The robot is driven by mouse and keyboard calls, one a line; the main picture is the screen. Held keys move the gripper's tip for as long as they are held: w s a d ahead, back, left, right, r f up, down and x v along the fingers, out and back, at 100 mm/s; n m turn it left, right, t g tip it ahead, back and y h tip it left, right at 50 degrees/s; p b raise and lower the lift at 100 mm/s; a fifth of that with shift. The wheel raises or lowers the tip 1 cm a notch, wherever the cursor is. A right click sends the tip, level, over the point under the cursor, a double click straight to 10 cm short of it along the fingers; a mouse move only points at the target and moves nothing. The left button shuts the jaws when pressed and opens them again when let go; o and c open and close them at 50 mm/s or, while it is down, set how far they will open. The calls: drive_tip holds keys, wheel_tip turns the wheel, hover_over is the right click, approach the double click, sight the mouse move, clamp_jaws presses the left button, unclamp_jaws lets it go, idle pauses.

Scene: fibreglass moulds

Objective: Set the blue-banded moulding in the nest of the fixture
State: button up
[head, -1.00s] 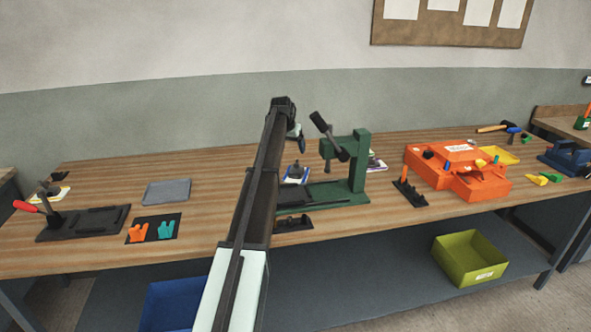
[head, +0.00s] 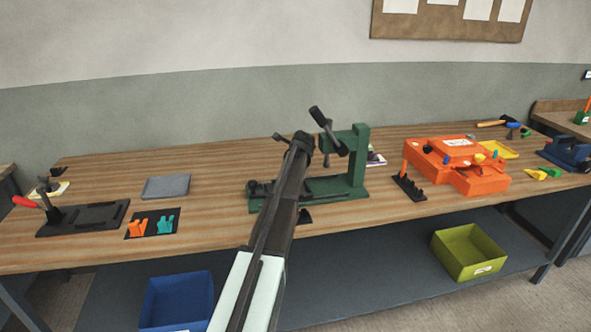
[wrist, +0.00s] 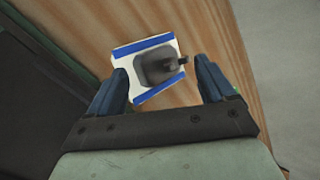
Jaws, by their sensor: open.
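The blue-banded moulding shows in the wrist view as a dark grey block with a small knob (wrist: 160,66) on a white base with two blue bands (wrist: 143,45). It lies on the wooden bench. My gripper (wrist: 161,70) is open, its two fingers to the left and right of the moulding in the picture; I cannot tell whether they touch it. In the head view my arm hides the moulding. A black fixture plate with a red-handled clamp (head: 85,219) stands at the left of the bench; I cannot tell for certain that its recess is the nest.
A green press (head: 358,165) stands close by my arm. An orange machine (head: 465,175) and a black rack (head: 409,188) are to its right. A grey tray (head: 167,186) and a black mat with orange and teal pieces (head: 152,225) lie left.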

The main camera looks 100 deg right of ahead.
drive_tip(key=a+m+h, duration=0.1)
drive_tip(key=m, duration=0.2)
drive_tip(key=s+a+m+h, duration=0.1)
drive_tip(key=m, duration=0.2)
drive_tip(key=a+m+h, duration=0.1)
drive_tip(key=a+m, duration=0.1)
drive_tip(key=m, duration=0.1)
drive_tip(key=shift+s+f, duration=0.1)
drive_tip(key=shift+s, duration=0.3)
drive_tip(key=m, duration=0.2)
drive_tip(key=s+a+m, duration=0.1)
drive_tip(key=m, duration=0.1)
drive_tip(key=shift+g+h, duration=0.3)
drive_tip(key=shift+h, duration=0.1)
drive_tip(key=x, duration=1.3)
drive_tip(key=shift+s+d, duration=0.15)
drive_tip(key=shift+d, duration=0.2)
drive_tip(key=shift+a+f, duration=0.2)
drive_tip(key=shift+f, duration=0.05)
drive_tip(key=c, duration=1.5)
drive_tip(key=shift+r, duration=0.15)
drive_tip(key=shift+c, duration=0.2)
